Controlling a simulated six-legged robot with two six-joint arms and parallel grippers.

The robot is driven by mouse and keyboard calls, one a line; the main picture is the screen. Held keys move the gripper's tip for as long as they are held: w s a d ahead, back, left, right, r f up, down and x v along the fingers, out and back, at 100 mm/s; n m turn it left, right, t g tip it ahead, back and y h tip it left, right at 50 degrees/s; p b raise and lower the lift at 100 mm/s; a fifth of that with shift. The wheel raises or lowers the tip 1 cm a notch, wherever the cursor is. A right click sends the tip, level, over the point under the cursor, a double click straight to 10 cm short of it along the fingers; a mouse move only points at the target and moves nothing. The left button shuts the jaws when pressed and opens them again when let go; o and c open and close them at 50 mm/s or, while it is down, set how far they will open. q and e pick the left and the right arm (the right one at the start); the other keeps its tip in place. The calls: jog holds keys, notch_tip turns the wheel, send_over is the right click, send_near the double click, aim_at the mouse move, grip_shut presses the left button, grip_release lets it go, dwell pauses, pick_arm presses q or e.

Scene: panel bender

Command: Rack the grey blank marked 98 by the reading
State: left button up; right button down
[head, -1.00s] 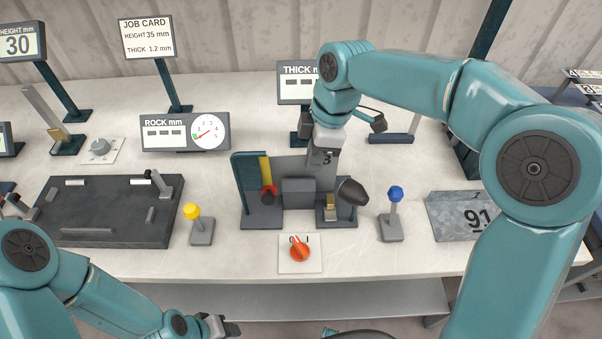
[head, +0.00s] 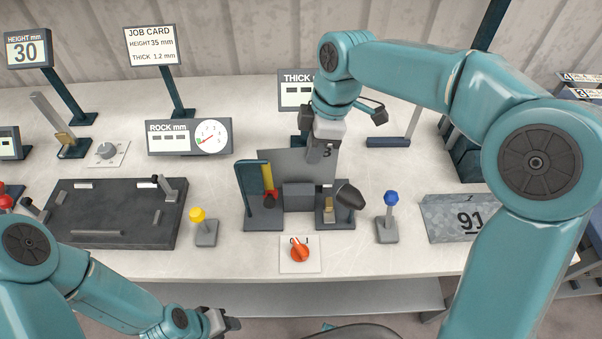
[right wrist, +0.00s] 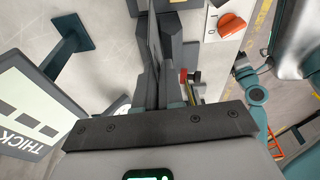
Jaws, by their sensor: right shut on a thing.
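My right gripper (head: 317,155) is shut on a grey blank (head: 285,165) above the small gauge fixture (head: 264,215) on the bench. One printed digit shows beside the fingers, like an 8 or a 3; the rest of the marking is hidden. The blank's lower edge is behind the grey block (head: 299,196), and I cannot tell whether it touches the fixture. In the right wrist view the blank (right wrist: 155,45) shows nearly edge-on. The THICK display (head: 293,92) is mostly hidden by my arm. My left gripper (head: 222,324) is low at the bench's front; its jaws are unclear.
A speckled blank marked 91 (head: 462,217) lies at the right. Yellow (head: 198,216) and blue (head: 390,196) knobbed levers flank the fixture, with an orange switch (head: 299,250) in front. A dark plate (head: 110,215) lies left. Numbered racks (head: 583,92) stand far right.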

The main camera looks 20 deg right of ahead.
jog(key=shift+a+p+v, duration=0.25)
jog(key=shift+p+v, duration=0.65)
jog(key=shift+v, duration=0.2)
jog(key=shift+a+p+v, duration=0.2)
jog(key=shift+p+v, duration=0.75)
jog(key=shift+v, duration=0.2)
jog(key=shift+a+p+v, duration=0.25)
jog(key=shift+p+v, duration=0.65)
jog(key=shift+v, duration=0.2)
jog(key=shift+w+r, duration=0.15)
jog(key=shift+r, duration=0.05)
